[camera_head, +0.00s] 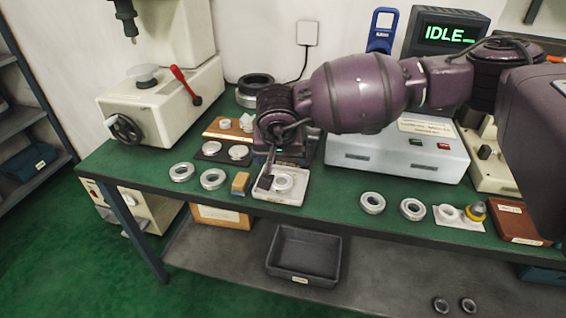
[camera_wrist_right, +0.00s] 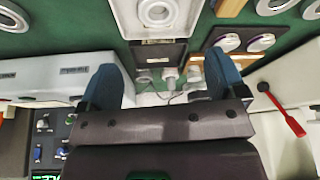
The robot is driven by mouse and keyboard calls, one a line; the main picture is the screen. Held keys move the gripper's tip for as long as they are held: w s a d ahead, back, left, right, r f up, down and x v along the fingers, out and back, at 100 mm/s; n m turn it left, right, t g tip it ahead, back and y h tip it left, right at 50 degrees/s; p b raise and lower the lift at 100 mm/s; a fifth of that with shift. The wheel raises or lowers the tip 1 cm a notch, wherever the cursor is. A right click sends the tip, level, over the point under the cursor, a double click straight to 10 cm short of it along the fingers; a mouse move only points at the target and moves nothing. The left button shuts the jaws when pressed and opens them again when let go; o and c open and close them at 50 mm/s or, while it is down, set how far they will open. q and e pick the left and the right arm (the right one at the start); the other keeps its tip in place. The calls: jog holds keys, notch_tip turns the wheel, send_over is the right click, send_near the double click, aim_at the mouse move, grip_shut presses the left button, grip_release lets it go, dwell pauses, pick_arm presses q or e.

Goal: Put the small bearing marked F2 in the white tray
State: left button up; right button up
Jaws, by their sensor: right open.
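The white tray (camera_head: 268,196) stands near the table's front edge, and it also shows at the top of the right wrist view (camera_wrist_right: 125,20). A small pale metal ring (camera_head: 284,183) lies in it, seen too in the right wrist view (camera_wrist_right: 158,11). I cannot read any F2 mark on it or on the other rings. My right gripper (camera_head: 268,172) is over the back of the tray in the head view. In the right wrist view its blue fingers (camera_wrist_right: 163,78) stand wide apart with nothing gripped between them. My left gripper is not seen.
Loose rings lie left of the tray (camera_head: 214,179) and right of it (camera_head: 372,203). A dark pad (camera_head: 222,158) with two rings and a tan block (camera_head: 240,183) are close by. A white machine with a red lever (camera_head: 186,85) stands left.

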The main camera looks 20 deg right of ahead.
jog(key=s+a+f+m+g+y, duration=0.4)
jog(key=s+a+f+g+y, duration=0.35)
jog(key=s+a, duration=0.65)
jog(key=s+a+r+m+t+y, duration=0.3)
jog(key=s+a+m+y, duration=0.45)
jog(key=m+y, duration=0.6)
jog(key=w+d+f+m+t+h, duration=0.25)
jog(key=d+m+t+h, duration=0.4)
jog(key=m, duration=0.95)
jog(key=w+d+f+m+t+h, duration=0.1)
jog(key=d+f+m+t+h, duration=0.25)
jog(key=d+m+t, duration=0.9)
jog(key=s+d+f+m+g+h, duration=0.8)
jog(key=s+d+f+m, duration=0.3)
jog(key=m, duration=0.9)
jog(key=s+f+h, duration=0.1)
jog(key=s+f, duration=0.2)
jog(key=s, duration=0.1)
jog(key=shift+s+f, duration=0.25)
jog(key=shift+f, duration=0.05)
jog(key=shift+d+r, duration=0.1)
